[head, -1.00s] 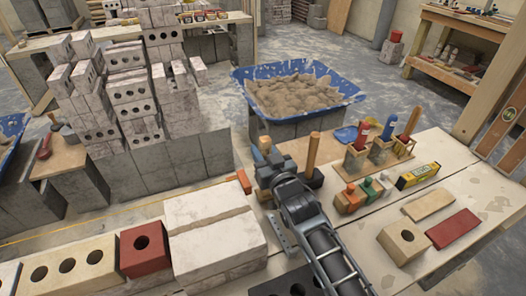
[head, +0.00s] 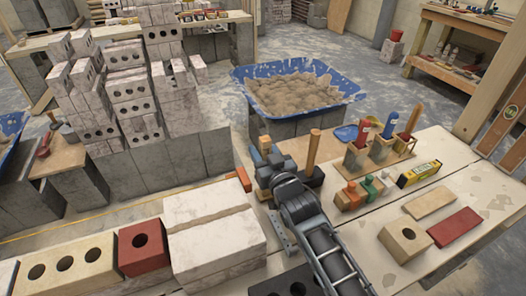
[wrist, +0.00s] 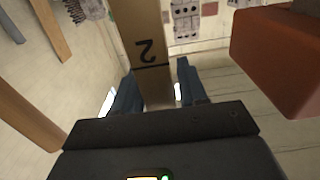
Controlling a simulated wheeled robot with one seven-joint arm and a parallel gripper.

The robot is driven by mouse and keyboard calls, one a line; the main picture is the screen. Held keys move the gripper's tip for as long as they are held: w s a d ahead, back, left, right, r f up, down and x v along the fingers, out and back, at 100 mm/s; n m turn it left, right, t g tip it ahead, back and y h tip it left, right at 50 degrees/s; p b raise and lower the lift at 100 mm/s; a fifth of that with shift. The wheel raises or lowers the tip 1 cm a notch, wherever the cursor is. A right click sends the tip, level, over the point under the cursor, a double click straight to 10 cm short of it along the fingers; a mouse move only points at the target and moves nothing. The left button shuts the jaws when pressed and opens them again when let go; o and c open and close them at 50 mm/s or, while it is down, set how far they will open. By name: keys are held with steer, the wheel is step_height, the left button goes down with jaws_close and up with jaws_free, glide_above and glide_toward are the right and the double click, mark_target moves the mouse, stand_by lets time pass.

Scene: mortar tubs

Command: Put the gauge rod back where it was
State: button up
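The gauge rod (wrist: 140,30) is a flat tan wooden bar with a black "2" and a dark line, running down the middle of the wrist view between the two blue-grey fingers. My gripper (wrist: 158,78) appears shut on it. In the head view my gripper (head: 265,163) is at the left end of the light work board, with a short tan end of the rod (head: 265,145) showing above it. The lower part of the rod is hidden behind my gripper and arm, so its contact with the board cannot be seen.
An upright wooden handle (head: 312,150) on a dark block stands close right of my gripper. An orange-red block (head: 243,180) is close left. A blue mortar tub (head: 335,78) stands behind.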

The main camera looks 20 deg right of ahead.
steer(key=o, duration=0.3)
